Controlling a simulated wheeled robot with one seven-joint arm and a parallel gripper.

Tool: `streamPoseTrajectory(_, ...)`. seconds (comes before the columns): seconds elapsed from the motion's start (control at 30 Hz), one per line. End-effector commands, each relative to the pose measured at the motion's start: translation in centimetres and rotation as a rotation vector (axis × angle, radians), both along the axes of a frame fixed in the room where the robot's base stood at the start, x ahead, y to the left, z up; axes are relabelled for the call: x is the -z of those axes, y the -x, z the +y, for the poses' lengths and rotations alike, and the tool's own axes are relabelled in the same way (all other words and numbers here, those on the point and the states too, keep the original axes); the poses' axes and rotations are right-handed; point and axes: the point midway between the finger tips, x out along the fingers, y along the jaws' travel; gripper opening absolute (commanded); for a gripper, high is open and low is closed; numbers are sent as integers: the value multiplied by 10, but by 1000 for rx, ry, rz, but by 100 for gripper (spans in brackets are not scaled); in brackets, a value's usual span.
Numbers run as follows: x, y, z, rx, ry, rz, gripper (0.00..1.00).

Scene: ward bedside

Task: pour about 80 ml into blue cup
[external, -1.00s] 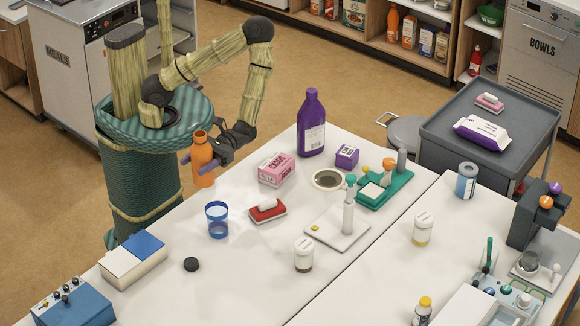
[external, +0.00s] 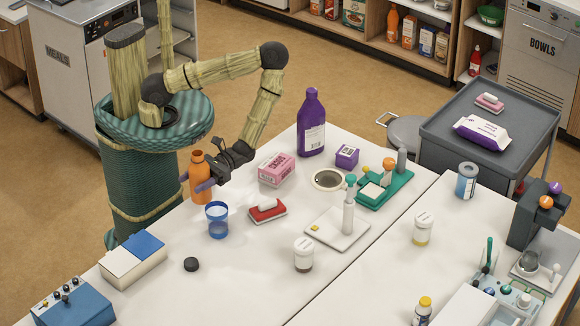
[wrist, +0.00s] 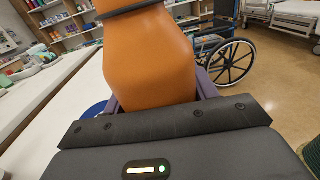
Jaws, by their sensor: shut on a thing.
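My gripper (external: 212,182) is shut on an orange bottle (external: 198,172), which is upright and without a visible cap. The bottle is behind and slightly left of the blue cup (external: 217,222), with its lower part close to the cup's rim. The cup is see-through, stands upright on the white table and shows blue in its lower part; its exact fill is too small to read. In the wrist view the orange bottle (wrist: 150,60) fills the middle between the purple fingers. A sliver of the blue cup (wrist: 95,109) shows at the bottle's left.
A black cap (external: 191,264) lies in front of the cup. A red sponge-like item (external: 267,210) is at its right, and a blue-and-white box (external: 133,260) at its left. A pink box (external: 276,169) and a tall purple bottle (external: 311,125) stand behind. The table around the cap is clear.

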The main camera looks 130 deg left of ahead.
Motion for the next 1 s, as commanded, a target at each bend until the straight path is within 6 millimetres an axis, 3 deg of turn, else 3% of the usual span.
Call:
streamPoseTrajectory(0.1,22,0,-1,1,2,1,26)
streamPoseTrajectory(0.3,41,0,0,1,0,0,26)
streamPoseTrajectory(0.67,42,0,0,1,-2,6,26)
streamPoseTrajectory(1.0,39,0,-1,3,-40,114,26)
